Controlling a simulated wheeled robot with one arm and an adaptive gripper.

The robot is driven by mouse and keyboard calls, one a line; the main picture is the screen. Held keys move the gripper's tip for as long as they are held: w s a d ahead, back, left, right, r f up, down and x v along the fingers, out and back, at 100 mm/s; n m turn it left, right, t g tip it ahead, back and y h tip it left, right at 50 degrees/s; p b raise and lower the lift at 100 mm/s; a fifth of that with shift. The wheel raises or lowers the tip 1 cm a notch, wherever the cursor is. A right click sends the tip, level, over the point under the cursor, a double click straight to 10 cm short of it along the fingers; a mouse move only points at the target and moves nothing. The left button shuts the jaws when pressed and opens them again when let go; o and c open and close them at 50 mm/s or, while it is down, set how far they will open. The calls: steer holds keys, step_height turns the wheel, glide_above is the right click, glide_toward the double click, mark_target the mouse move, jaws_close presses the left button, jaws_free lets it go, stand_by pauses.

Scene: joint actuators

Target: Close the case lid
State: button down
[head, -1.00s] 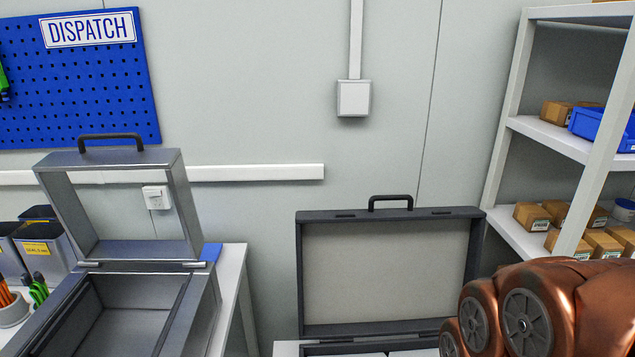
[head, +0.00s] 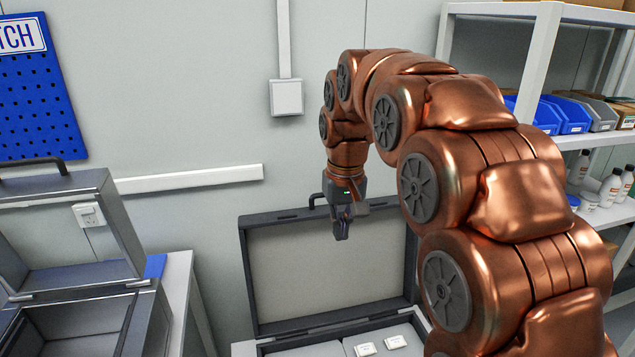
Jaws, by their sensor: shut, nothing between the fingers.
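The case (head: 322,325) stands open in the lower middle of the head view. Its dark-rimmed lid (head: 290,275) stands upright with a light lining facing me and a black handle on its top edge. My arm covers the right part of the lid and case. My gripper (head: 342,236) points down in front of the upper part of the lid, its fingers shut and empty. I cannot tell whether it touches the lid. A second, grey metal case (head: 75,320) is at the left, also open, with a see-through frame lid (head: 115,235) standing up.
Small white labelled items (head: 366,349) lie inside the middle case. A shelf unit (head: 540,20) with blue bins (head: 565,115) and bottles (head: 609,187) stands at the right, partly behind my arm. A white table (head: 180,285) holds the left case. The wall is close behind.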

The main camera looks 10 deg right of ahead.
steer(key=w+r+t+p, duration=0.2)
steer(key=w+r+p, duration=0.15)
steer(key=w, duration=1.35)
steer(key=t+b, duration=0.1)
steer(key=b, duration=0.5)
glide_above(317, 206)
steer(key=shift+s+f+x, duration=0.1)
steer(key=shift+s+x, duration=0.25)
steer(key=shift+x, duration=1.2)
steer(key=shift+s+f+x, duration=0.1)
steer(key=shift+s+x, duration=0.25)
steer(key=shift+x, duration=1.15)
steer(key=shift+s+f+x, duration=0.15)
steer(key=shift+s+x, duration=0.15)
steer(key=shift+x, duration=1.25)
steer(key=shift+s+d, duration=0.1)
steer(key=shift+s, duration=0.05)
steer(key=shift+s, duration=0.1)
